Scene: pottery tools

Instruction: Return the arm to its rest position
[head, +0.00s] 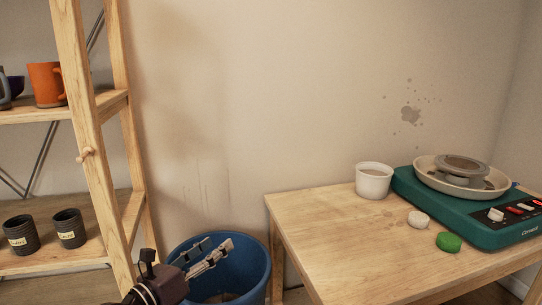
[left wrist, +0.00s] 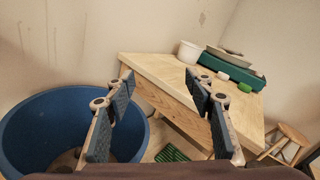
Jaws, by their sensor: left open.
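My left gripper (head: 215,246) is in front of and above the blue bucket (head: 262,272), low in the head view. Its two fingers point up and to the right. In the left wrist view the gripper (left wrist: 158,80) is open, with a clear gap between its dark pads and nothing held. The bucket (left wrist: 18,135) is on the left there, beside the left finger. The wooden table (left wrist: 150,66) lies beyond the fingertips. My right gripper is in neither view.
A wooden shelf (head: 136,160) with mugs stands left. On the table are a white tub (head: 373,182), a white piece (head: 418,218), a green piece (head: 448,242) and a green pottery wheel (head: 450,219). A stool (left wrist: 290,140) stands right in the wrist view.

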